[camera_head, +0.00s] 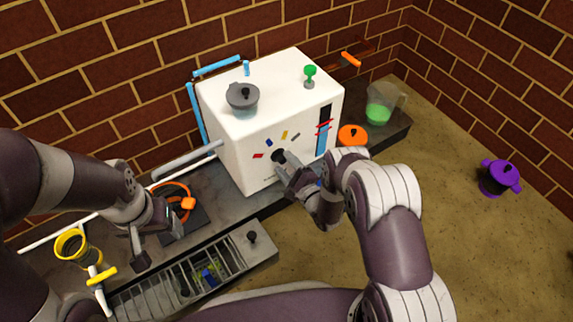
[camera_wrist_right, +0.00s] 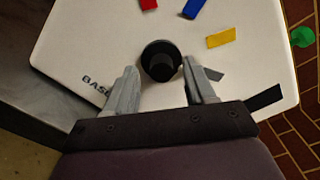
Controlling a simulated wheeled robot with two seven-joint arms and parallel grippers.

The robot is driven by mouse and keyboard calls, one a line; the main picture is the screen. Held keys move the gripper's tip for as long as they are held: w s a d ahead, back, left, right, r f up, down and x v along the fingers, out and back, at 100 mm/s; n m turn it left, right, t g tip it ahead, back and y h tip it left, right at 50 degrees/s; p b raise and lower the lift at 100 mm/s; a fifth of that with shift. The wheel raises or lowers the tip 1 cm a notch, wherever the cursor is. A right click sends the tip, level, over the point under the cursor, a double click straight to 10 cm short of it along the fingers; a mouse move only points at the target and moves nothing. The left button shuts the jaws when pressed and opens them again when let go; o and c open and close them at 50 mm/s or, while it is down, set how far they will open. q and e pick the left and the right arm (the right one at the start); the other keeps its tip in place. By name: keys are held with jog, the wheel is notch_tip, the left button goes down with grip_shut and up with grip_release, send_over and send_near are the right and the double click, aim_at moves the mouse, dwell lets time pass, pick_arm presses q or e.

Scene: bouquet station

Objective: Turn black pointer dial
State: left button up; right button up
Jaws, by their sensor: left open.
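The black pointer dial (camera_head: 278,156) is on the front face of the white box (camera_head: 238,148), with coloured marks around it. In the right wrist view the dial (camera_wrist_right: 161,61) is a round black knob just beyond the fingertips. My right gripper (camera_head: 284,166) is at the dial; in the wrist view its two fingers (camera_wrist_right: 164,80) are apart, one to each side of and below the knob, with nothing between them. My left gripper (camera_head: 155,240) is open and empty over the left counter, near the drawer rack.
A grey pot (camera_head: 243,101) and a green knob (camera_head: 310,72) are on top of the box. An orange pot (camera_head: 352,136) and a jug with green liquid (camera_head: 382,104) stand right of it. A purple pot (camera_head: 498,178) is far right.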

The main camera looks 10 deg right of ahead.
jog(key=shift+s+d+r, duration=0.1)
jog(key=shift+s+r, duration=0.05)
jog(key=p+v, duration=0.5)
jog(key=v, duration=0.7)
jog(key=shift+s+d, duration=0.1)
